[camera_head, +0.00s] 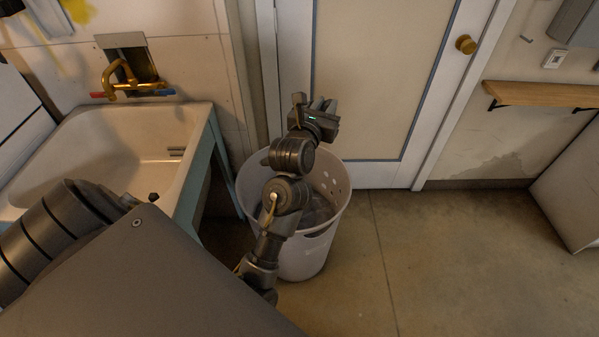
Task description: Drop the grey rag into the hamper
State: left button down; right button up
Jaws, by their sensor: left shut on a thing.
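The hamper (304,262) is a tall white bin with round holes near its rim and a handle slot. It stands on the floor in front of the door. My left arm reaches across it. My left gripper (318,106) shows above the hamper's far side and is shut. What it holds is hidden by the hand, and I take it to be the grey rag, which I cannot make out clearly. A dim greyish patch shows inside the hamper beside the arm; I cannot tell what it is. My right gripper is out of view.
A sink basin (120,150) with a brass faucet (128,80) is at left, its teal stand beside the hamper. A closed door (375,75) is behind. A wooden shelf (545,95) is on the right wall. The floor (440,260) right of the hamper is clear.

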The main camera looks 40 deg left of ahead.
pick_arm(q)
jog(key=a+f+y+b, duration=0.1)
jog(key=a+f+b, duration=0.2)
jog(key=f, duration=0.6)
jog(key=a+f+n+y+b, duration=0.1)
jog(key=a+f+b, duration=0.3)
jog(key=f+b, duration=0.4)
jog(key=a+f+n+g+b, duration=0.1)
jog(key=a+f+b, duration=0.3)
jog(key=f, duration=0.6)
jog(key=shift+s+f+y+b, duration=0.25)
jog(key=shift+y+b, duration=0.15)
jog(key=shift+b, duration=0.85)
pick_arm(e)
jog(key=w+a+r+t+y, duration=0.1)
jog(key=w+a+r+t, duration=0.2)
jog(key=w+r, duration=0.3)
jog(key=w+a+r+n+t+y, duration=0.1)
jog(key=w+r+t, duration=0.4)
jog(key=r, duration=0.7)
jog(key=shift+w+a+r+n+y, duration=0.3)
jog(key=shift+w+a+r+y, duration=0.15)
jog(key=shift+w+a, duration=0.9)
pick_arm(q)
jog(key=shift+r, duration=0.1)
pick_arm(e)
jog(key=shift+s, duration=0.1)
